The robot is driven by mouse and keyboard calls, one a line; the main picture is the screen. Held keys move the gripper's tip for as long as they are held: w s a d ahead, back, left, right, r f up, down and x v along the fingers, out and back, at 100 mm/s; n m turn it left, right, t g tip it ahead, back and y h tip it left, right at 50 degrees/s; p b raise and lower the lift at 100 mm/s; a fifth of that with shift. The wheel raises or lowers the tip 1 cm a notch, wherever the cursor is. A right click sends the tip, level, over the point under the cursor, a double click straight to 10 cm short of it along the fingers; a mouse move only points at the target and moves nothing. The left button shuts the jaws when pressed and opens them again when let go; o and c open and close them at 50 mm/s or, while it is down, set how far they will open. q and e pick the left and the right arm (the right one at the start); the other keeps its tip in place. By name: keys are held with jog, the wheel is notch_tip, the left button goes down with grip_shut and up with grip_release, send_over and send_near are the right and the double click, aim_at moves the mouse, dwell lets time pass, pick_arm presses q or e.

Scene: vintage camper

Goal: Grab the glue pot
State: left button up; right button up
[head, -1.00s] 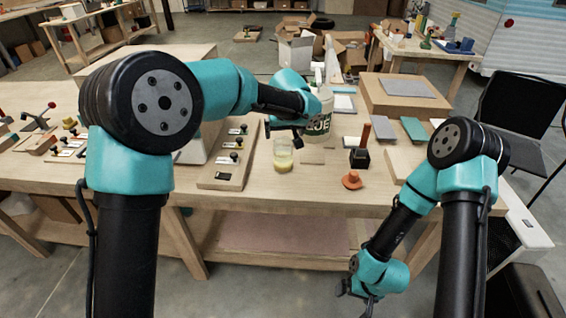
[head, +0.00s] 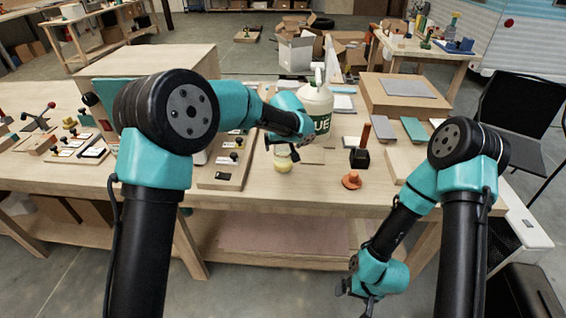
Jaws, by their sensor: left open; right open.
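The glue pot (head: 283,164), a small clear pot with pale yellow contents, stands on the workbench (head: 320,196) near the middle of the head view. My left gripper (head: 282,151) is open at the top of the pot, its fingers to either side of the rim and partly hiding it. I cannot tell whether the fingers touch the pot. My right gripper (head: 356,293) is open and empty, low in front of the bench's front edge, away from the pot.
A white glue jug (head: 316,97) with a green label stands just behind my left gripper. A board with black knobs (head: 222,175) lies left of the pot. An orange knob-like piece (head: 351,181) and a dark block (head: 360,158) stand to the right.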

pick_arm(q)
jog(key=shift+w+f, duration=0.3)
jog(key=shift+f, duration=0.35)
jog(key=shift+c, duration=0.4)
jog(key=c, duration=1.3)
jog(key=s+r, duration=0.1)
jog(key=s, duration=0.4)
jog(key=s+r, duration=0.2)
jog(key=s, duration=0.3)
jog(key=s+r, duration=0.2)
jog(key=s, duration=0.4)
